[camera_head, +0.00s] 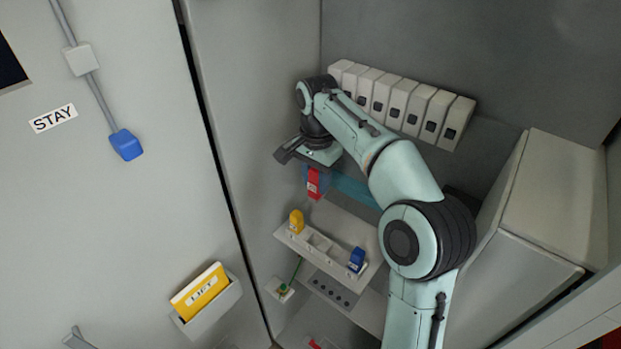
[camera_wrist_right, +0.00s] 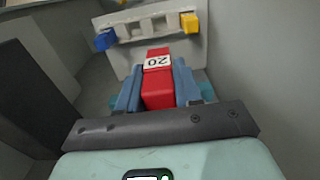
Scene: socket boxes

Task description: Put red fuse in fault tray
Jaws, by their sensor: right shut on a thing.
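The red fuse (camera_head: 314,184) hangs below my right gripper (camera_head: 317,178) in the head view, in front of the cabinet's back wall. In the right wrist view the red fuse (camera_wrist_right: 157,90), with a white label reading 20, sits between the blue fingers of my right gripper (camera_wrist_right: 157,88), which is shut on it. The fuse is clear of the fuse holder (camera_head: 318,245), which lies below it. I cannot tell for sure which thing is the fault tray; a red patch (camera_head: 315,344) shows at the bottom edge. My left gripper is not in view.
A yellow fuse (camera_head: 296,221) and a blue fuse (camera_head: 357,260) stand in the holder, with empty places between. A row of white breakers (camera_head: 400,105) is above. A wall pocket (camera_head: 212,300) holds a yellow card. A large grey box (camera_head: 540,230) stands right of my arm.

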